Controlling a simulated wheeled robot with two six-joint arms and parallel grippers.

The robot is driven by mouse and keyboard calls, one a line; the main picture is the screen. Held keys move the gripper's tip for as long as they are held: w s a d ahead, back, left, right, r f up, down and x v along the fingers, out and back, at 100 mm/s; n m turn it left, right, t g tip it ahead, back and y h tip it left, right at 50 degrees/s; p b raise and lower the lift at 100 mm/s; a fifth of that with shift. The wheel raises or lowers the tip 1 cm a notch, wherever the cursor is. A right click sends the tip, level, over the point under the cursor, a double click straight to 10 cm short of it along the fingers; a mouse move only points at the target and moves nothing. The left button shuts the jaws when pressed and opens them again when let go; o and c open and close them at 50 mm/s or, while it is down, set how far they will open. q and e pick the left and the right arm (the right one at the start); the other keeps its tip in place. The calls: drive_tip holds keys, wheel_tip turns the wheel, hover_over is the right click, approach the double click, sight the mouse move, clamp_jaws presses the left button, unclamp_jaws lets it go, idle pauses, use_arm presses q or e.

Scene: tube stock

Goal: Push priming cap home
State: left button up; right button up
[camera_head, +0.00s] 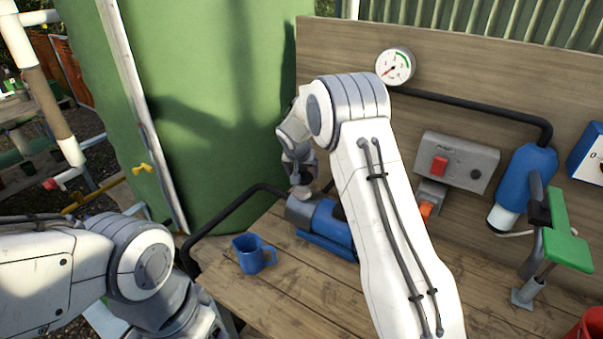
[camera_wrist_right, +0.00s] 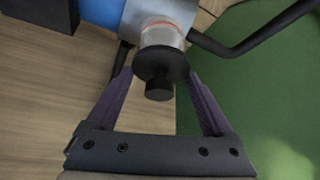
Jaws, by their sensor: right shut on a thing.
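The black priming cap (camera_wrist_right: 159,65), a wide disc with a small knob, is between the two fingers of my right gripper (camera_wrist_right: 158,82) in the right wrist view. The gripper is shut on it. The cap is in line with a pale, clear-looking neck (camera_wrist_right: 162,35) with an orange-red ring, on the pump's grey body. I cannot tell whether a gap is left under the cap. In the head view the right gripper (camera_head: 302,182) points down over the grey end of the blue pump (camera_head: 333,222); the cap is not clear there. My left gripper is out of view.
A blue mug (camera_head: 252,254) stands on the wooden bench (camera_head: 290,290), left of the pump. A black pipe (camera_head: 222,212) runs from the pump past the green tank (camera_head: 215,110). A gauge (camera_head: 395,66) and a switch box (camera_head: 457,160) are on the back board.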

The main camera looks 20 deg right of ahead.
idle(0.6)
idle(0.3)
drive_tip(key=o, duration=1.3)
drive_tip(key=shift+b+v, duration=1.65)
drive_tip(key=shift+v, duration=3.6)
drive_tip(key=p+x, duration=0.3)
drive_tip(key=x, duration=0.7)
drive_tip(key=shift+f, duration=0.15)
drive_tip(key=shift+w, duration=0.1)
